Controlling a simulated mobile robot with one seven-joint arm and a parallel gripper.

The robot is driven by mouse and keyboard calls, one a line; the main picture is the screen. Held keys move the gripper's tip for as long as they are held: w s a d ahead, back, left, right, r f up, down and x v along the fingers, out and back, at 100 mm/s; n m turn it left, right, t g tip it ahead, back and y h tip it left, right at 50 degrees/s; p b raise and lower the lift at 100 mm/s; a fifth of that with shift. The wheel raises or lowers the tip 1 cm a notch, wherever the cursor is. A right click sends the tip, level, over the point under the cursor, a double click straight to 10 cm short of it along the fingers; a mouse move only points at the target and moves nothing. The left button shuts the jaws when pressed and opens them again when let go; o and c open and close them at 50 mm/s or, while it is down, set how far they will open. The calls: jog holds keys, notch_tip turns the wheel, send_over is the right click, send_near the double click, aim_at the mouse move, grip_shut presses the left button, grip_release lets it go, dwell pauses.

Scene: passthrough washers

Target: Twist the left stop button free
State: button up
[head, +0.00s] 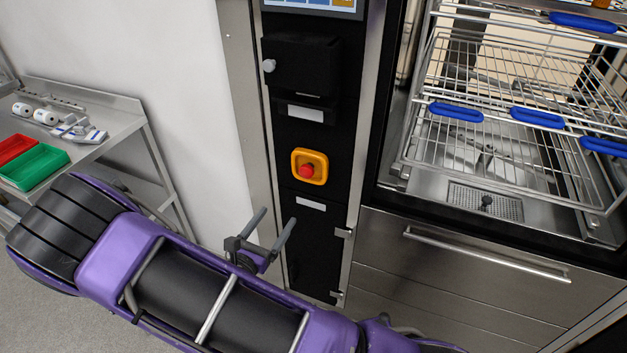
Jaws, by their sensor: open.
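The stop button (306,171) is a red knob inside a yellow square surround (322,158). It sits on a black vertical panel (322,237) left of the open washer. My gripper (273,221) is in front of the lower panel, below and slightly left of the button. Its two grey fingers point up and to the right, apart and empty. It does not touch the button in this view. The button is not hidden. Only one stop button shows.
The open washer holds wire racks (450,85) with blue handles. A steel drawer (480,270) lies below it. A steel table (95,98) at left carries red (14,148) and green (35,168) trays.

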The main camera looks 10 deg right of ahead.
aim_at(306, 171)
jog(key=x, duration=1.7)
jog(key=shift+w+a+f+n, duration=0.15)
jog(key=shift+w+f+n, duration=0.05)
jog(key=shift+w+n, duration=0.1)
